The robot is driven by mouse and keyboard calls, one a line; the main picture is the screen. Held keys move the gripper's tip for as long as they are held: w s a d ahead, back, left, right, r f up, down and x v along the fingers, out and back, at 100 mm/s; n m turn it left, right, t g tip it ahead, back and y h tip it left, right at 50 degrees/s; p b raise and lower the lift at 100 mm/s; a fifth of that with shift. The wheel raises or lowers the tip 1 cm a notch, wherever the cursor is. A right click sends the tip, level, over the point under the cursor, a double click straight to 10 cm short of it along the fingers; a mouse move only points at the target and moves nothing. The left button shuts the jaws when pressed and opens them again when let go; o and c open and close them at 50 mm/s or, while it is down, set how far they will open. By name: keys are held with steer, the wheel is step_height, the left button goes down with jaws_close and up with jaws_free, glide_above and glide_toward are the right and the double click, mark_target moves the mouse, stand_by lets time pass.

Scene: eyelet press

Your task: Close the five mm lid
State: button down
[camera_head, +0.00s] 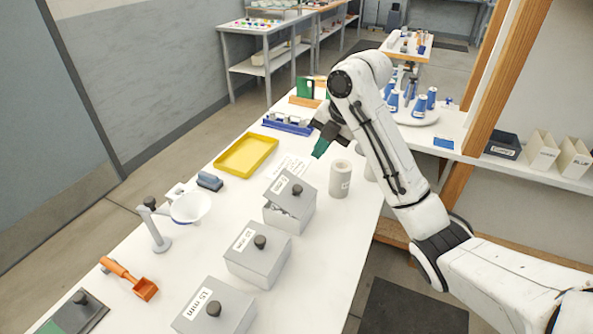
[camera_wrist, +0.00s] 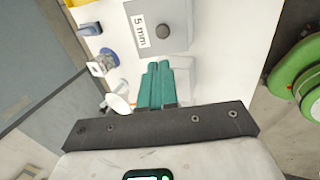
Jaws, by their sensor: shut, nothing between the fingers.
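The five mm box is grey with a grey lid, a black knob and a white label; it is the farthest of the three boxes in the head view. Its lid (camera_head: 291,191) looks tilted up, with a dark gap showing above the box front (camera_head: 285,218). In the wrist view the lid (camera_wrist: 175,18), labelled "5 mm", lies just beyond my fingertips. My gripper (camera_head: 321,148) has green fingers and is above the table, behind the box and apart from it in the head view. In the wrist view the fingers (camera_wrist: 158,68) are together and empty.
Two more lidded grey boxes, a middle one (camera_head: 258,262) and a 15 mm one (camera_head: 215,315), stand nearer. A white cylinder (camera_head: 340,180) stands right of the five mm box.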

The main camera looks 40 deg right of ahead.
mark_target(296, 187)
steer(key=x, duration=1.3)
steer(key=shift+f, duration=0.2)
